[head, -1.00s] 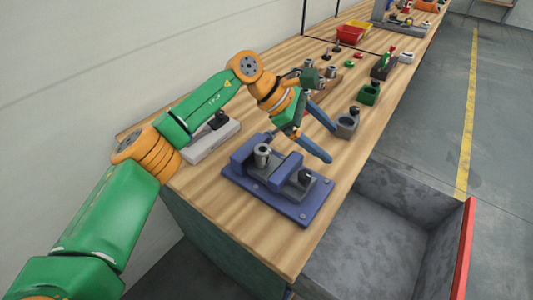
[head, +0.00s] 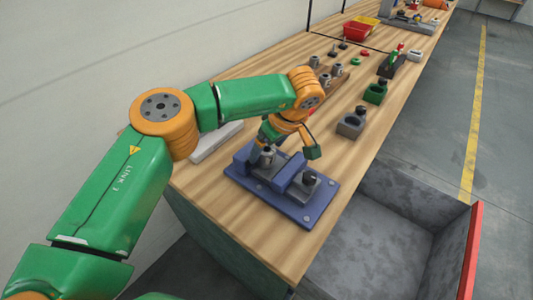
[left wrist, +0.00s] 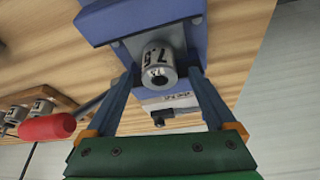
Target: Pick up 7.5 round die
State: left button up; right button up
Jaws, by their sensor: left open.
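A grey metal round die (left wrist: 158,62) with a dark mark that looks like 7.5 stands in the blue vise (left wrist: 112,22) in the left wrist view. In the head view the die (head: 267,156) shows at the left part of the blue vise (head: 300,208), partly behind my gripper. My left gripper (left wrist: 159,82) is open, its two blue fingers on either side of the die with gaps visible. In the head view the left gripper (head: 281,152) points down over the vise, its fingertips partly hidden. My right gripper is not in view.
Several similar dies (head: 336,69) stand on a wooden holder farther along the bench. A grey block (head: 350,124) and a green block (head: 375,93) stand right of them. A red handle (left wrist: 47,128) shows at the left in the wrist view. A grey bin (head: 400,225) is beside the bench.

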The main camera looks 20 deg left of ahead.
pick_arm(q)
grip_shut()
jog(key=shift+r, duration=0.1)
